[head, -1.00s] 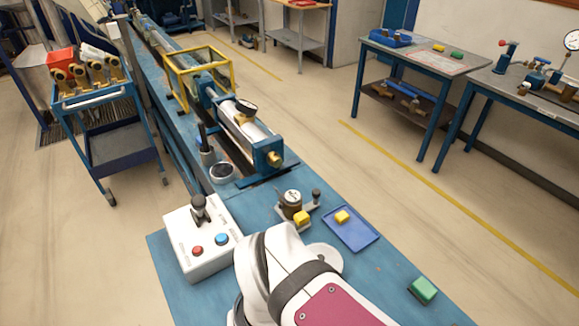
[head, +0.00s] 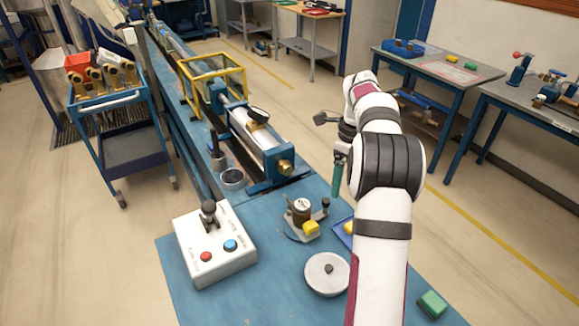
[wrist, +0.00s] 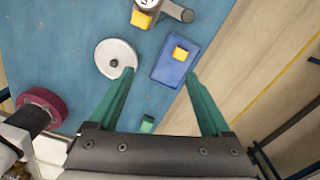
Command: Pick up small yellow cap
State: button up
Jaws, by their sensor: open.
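A small yellow cap (wrist: 180,53) lies in a shallow blue tray (wrist: 163,74). In the head view my arm hides most of the tray (head: 340,226). A second yellow block-like piece (head: 311,228) sits at the base of the small gauge device (head: 301,209); it also shows at the top of the wrist view (wrist: 141,18). My gripper (wrist: 159,73) has its two green fingers spread wide, with nothing between them. It hangs above the bench, with the tray and yellow cap ahead of the fingertips in the wrist view. In the head view one green finger (head: 338,177) shows beside my arm.
A round pale disc (head: 327,273) lies left of the tray. A green block (head: 432,304) lies near the bench's right edge. A white control box (head: 214,244) with a lever stands on the left. The long cylinder rig (head: 252,137) fills the bench behind.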

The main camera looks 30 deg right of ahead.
jog(key=d+f+m, duration=0.4)
jog(key=d, duration=0.2)
jog(key=f, duration=1.5)
jog(key=shift+s+a+f, duration=0.15)
jog(key=shift+s, duration=0.15)
grip_shut()
